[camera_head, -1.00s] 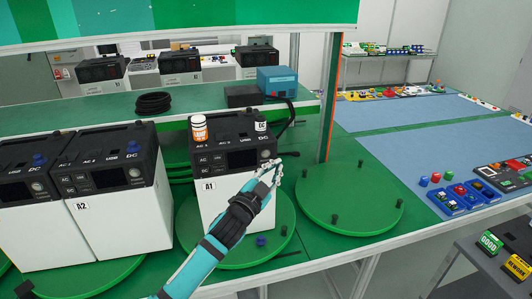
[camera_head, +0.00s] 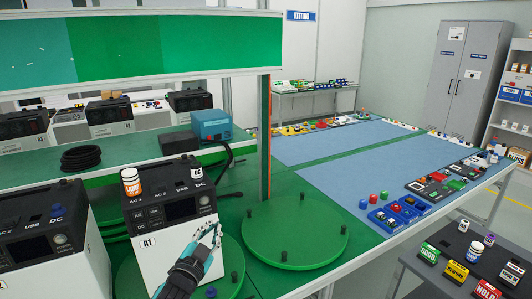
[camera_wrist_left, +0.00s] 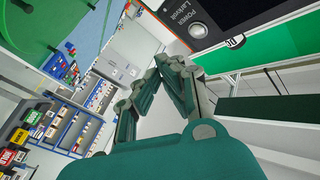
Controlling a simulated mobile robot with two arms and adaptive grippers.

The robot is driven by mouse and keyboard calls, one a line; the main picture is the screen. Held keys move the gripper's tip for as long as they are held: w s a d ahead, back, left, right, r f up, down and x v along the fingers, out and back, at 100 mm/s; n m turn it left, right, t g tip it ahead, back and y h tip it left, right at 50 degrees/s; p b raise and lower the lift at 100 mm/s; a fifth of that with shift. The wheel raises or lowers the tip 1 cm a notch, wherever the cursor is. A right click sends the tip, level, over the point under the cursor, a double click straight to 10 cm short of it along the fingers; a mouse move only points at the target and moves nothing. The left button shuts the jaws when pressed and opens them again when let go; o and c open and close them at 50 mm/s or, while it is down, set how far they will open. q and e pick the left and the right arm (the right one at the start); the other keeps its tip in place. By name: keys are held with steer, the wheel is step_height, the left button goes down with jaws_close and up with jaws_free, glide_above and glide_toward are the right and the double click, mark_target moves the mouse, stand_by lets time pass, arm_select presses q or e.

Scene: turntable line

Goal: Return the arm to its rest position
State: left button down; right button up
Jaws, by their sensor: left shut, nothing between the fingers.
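My left gripper (camera_head: 207,234) is in front of the right side of the power station labelled A1 (camera_head: 155,250), at the lower middle of the head view. Its fingers are closed together with nothing between them, as the left wrist view (camera_wrist_left: 177,62) also shows. I cannot tell whether the fingertips touch the box. My right gripper is in no view.
A1 stands on a green turntable (camera_head: 232,285). An empty turntable with pegs (camera_head: 290,238) is to its right. Another power station (camera_head: 50,268) is at left. At right are blue mats (camera_head: 330,165) and a grey table (camera_head: 405,262) with coloured signs.

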arm_select(q)
steer(key=s+a+f+n+g+y, duration=0.1)
steer(key=s+f+n+g+y, duration=0.4)
steer(key=s+f, duration=1.25)
steer(key=s+f+n+g+h, duration=0.15)
steer(key=s+g, duration=0.85)
steer(key=s, duration=1.1)
step_height(320, 180, down, 31)
steer(key=s+g+b, duration=0.1)
steer(key=s+b, duration=0.1)
steer(key=s+a+f+g+b, duration=0.1)
steer(key=s+a+f+b, duration=0.1)
steer(key=s+f, duration=1.4)
steer(key=shift+s+a+f, duration=0.25)
steer(key=shift+s+a, duration=0.05)
steer(key=shift+a, duration=0.35)
